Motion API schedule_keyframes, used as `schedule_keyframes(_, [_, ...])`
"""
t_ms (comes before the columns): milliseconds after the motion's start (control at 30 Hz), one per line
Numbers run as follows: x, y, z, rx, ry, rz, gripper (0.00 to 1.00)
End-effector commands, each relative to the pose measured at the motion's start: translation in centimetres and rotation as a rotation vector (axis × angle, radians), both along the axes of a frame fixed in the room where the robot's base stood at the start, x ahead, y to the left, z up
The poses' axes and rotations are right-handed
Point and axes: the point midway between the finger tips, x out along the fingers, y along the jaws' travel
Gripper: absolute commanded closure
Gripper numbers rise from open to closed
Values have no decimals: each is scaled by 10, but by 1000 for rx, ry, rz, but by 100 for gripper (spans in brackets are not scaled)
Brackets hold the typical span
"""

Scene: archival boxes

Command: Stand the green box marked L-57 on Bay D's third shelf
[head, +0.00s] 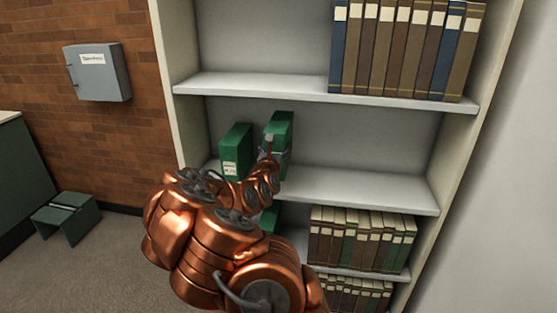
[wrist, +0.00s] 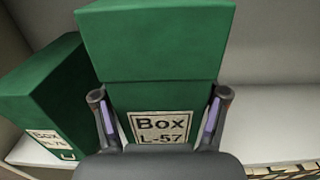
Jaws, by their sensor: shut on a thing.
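The green box marked L-57 (wrist: 155,92) is between the two fingers of my gripper (wrist: 160,122) in the wrist view, its label facing me. In the head view the same box (head: 282,128) is upright over the middle shelf (head: 360,190), right of another green box (head: 236,152). My gripper (head: 272,155) is shut on it, and my copper arm hides its lower part. I cannot tell whether its base touches the shelf. The other green box also shows at the left in the wrist view (wrist: 45,95); its label is only partly legible. No bay sign is visible.
The shelf is bare right of the held box. A row of bound volumes (head: 405,45) fills the right of the shelf above, and more volumes (head: 362,240) stand below. A green step stool (head: 66,218) and grey wall box (head: 97,72) are at the left.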

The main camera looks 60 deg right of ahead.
Motion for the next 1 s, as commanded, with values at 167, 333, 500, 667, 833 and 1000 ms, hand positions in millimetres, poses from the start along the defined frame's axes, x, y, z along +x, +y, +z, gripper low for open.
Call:
schedule_keyframes(167, [7, -16, 2, -1, -5, -1, 93])
schedule_keyframes(333, [11, -30, 1, 0, -3, -3, 93])
schedule_keyframes(500, [12, -29, -15, 4, 1, -2, 93])
schedule_keyframes(667, [12, -29, -27, 2, -1, -1, 93])
schedule_keyframes(833, [12, -29, -33, 0, -2, -1, 93])
schedule_keyframes(1000, [12, -28, -38, 1, -2, -1, 93])
